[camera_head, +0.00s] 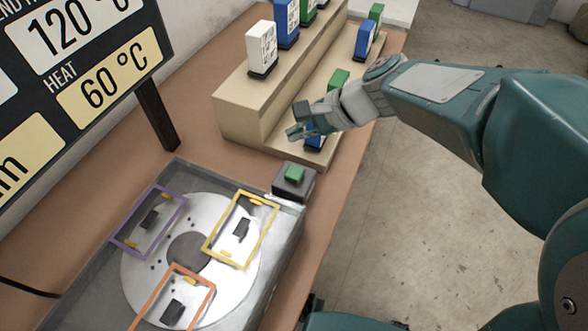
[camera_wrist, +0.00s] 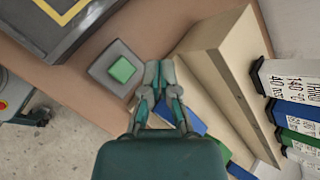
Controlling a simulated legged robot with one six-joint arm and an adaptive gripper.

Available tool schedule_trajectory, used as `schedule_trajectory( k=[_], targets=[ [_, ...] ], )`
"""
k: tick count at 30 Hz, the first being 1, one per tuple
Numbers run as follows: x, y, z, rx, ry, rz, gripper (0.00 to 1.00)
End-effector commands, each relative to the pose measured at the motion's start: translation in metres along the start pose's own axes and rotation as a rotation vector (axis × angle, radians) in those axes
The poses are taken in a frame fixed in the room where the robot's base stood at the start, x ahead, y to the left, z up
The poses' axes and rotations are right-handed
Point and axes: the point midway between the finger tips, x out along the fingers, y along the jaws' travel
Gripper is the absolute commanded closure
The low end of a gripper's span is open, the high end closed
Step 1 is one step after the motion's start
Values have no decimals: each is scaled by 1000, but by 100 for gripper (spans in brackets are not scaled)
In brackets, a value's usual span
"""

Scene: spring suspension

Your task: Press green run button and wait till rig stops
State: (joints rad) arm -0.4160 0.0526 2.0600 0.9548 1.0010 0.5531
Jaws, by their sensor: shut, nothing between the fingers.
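The green run button (camera_head: 294,173) sits on top of a dark grey box (camera_head: 304,188) at the corner of the rig, on the table. In the wrist view the green button (camera_wrist: 122,69) is on its grey box (camera_wrist: 103,70), just left of the fingertips. The rig has a round silver plate (camera_head: 145,275) with a purple, a yellow and an orange frame on it. My gripper (camera_head: 293,132) is shut and empty, above and behind the button in the head view. Its closed fingers also show in the wrist view (camera_wrist: 158,75), apart from the button.
A stepped wooden rack (camera_head: 238,122) stands behind the button, with white, blue and green labelled blocks on it. My gripper is close to its lower step. A dark sign (camera_head: 80,75) reading 120 °C and 60 °C stands at the left.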

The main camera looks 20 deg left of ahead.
Motion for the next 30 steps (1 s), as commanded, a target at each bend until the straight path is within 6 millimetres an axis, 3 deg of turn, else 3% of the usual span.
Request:
schedule_trajectory(
  k=[7,22,30],
  targets=[
    [9,6,-6,1,-1,3,100],
    [52,38,-38,1,0,3,100],
    [61,45,-45,-1,2,1,100]
  ],
)
